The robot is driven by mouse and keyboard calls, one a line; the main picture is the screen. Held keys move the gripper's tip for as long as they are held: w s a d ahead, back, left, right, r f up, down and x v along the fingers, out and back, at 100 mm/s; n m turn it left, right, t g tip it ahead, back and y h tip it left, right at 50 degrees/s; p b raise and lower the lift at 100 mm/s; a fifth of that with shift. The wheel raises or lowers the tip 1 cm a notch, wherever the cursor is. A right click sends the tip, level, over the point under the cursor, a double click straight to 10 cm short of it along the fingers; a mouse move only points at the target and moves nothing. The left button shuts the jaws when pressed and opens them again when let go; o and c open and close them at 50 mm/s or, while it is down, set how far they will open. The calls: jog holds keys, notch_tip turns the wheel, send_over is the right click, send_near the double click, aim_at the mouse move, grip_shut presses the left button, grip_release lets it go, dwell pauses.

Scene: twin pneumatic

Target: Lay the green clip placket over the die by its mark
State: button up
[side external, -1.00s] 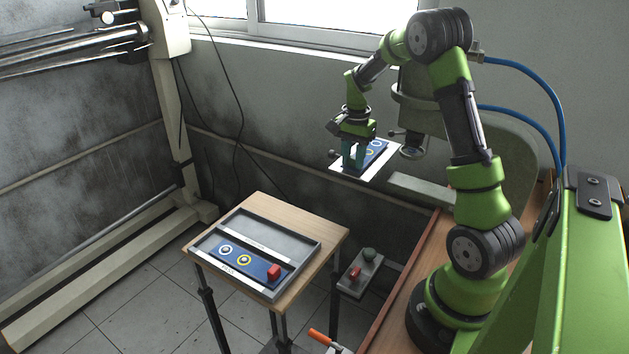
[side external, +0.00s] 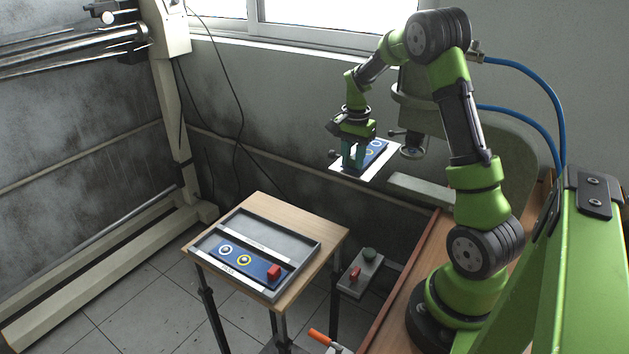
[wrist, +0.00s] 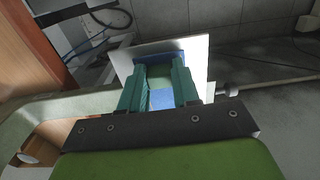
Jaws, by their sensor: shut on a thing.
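My gripper (side external: 353,156) is shut on the green clip (wrist: 160,74) of the green clip placket. Its teal fingers (wrist: 158,90) stand either side of the clip in the wrist view. The placket's blue strip (side external: 374,150) with ring marks lies on a white sheet (side external: 345,171), held in the air left of the press head (side external: 412,152). I cannot tell the die or its mark apart; the press's lower arm (side external: 420,188) shows below and right of the sheet.
A grey tray (side external: 309,244) on a small wooden table holds another blue placket (side external: 250,264) with a red block (side external: 274,271); its back compartment is empty. A control box (side external: 362,274) with red and green buttons sits right of the table. An orange-handled thing (side external: 320,337) is in front.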

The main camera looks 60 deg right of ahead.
jog(key=shift+f, duration=0.25)
dwell(0.4)
jog(key=o, duration=1.1)
jog(key=shift+r, duration=0.1)
